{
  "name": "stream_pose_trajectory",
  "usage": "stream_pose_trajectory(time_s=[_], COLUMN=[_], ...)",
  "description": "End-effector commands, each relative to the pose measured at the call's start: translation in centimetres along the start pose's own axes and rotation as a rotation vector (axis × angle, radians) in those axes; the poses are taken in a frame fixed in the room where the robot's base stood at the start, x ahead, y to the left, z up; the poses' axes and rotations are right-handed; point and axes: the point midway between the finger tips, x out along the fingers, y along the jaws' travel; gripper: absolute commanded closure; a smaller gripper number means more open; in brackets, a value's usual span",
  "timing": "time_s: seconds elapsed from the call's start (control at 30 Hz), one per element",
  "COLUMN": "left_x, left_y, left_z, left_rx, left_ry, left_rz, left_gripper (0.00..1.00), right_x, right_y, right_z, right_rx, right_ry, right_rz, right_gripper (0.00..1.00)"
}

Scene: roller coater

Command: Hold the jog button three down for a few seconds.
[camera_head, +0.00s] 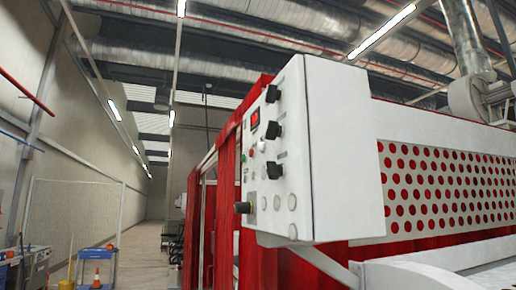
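A white control box (345,150) hangs at the upper middle, with its control face turned left and seen at a steep slant. The face carries black rotary knobs (272,130), a small red display (255,118) and a few small coloured buttons (262,147). Lower down are several pale round buttons (277,202) and a dark protruding knob (243,207). Labels are too small to read, so I cannot tell which button is jog button three. Neither of my grippers is in view, and nothing touches the control face.
Behind the box stands the white machine with a perforated panel (440,185) over red. Red curtains (223,190) hang beside and below the box.

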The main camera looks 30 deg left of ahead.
Motion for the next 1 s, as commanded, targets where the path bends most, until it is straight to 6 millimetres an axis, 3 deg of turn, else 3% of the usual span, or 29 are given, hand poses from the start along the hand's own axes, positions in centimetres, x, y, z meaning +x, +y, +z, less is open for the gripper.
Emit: stream_pose_trajectory(time_s=[0.03, 0.13, 0.17, 1.0], left_x=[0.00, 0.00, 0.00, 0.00], left_y=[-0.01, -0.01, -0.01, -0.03], left_z=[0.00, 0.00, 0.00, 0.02], left_rx=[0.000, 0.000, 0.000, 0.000], left_ry=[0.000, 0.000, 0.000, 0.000], left_rz=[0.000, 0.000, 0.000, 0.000], left_gripper=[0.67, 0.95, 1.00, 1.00], right_x=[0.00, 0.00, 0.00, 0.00], right_y=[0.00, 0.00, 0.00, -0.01], right_z=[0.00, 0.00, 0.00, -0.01], right_rx=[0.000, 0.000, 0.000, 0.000], right_ry=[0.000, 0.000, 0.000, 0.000], right_rz=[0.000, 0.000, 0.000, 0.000], right_gripper=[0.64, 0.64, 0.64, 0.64])
